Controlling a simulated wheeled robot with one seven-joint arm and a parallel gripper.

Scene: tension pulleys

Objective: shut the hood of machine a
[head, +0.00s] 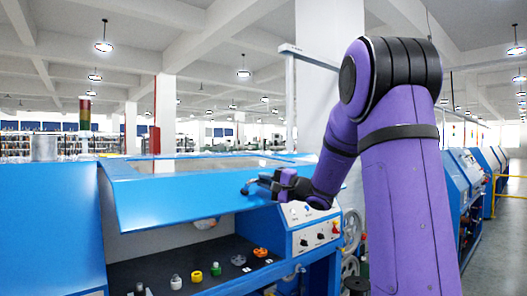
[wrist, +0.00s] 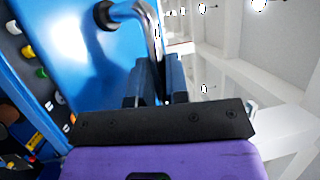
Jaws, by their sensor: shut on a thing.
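The hood (head: 175,198) of the blue machine (head: 50,215) is a wide blue panel. It stands part-way open, tilted over the dark bed, with a gap below its front edge. My gripper (head: 260,186) is at the hood's right end. In the wrist view my gripper (wrist: 160,88) is shut on the hood's curved chrome handle (wrist: 151,22), which has a black foot on the blue hood (wrist: 75,45). In the head view the handle is mostly hidden by my gripper.
Inside the machine, several coloured pulleys (head: 196,276) sit on the dark bed (head: 145,270). A control panel (head: 316,236) with knobs is just right of and below my gripper. More blue machines (head: 462,180) stand at the right beside an open grey floor (head: 505,250).

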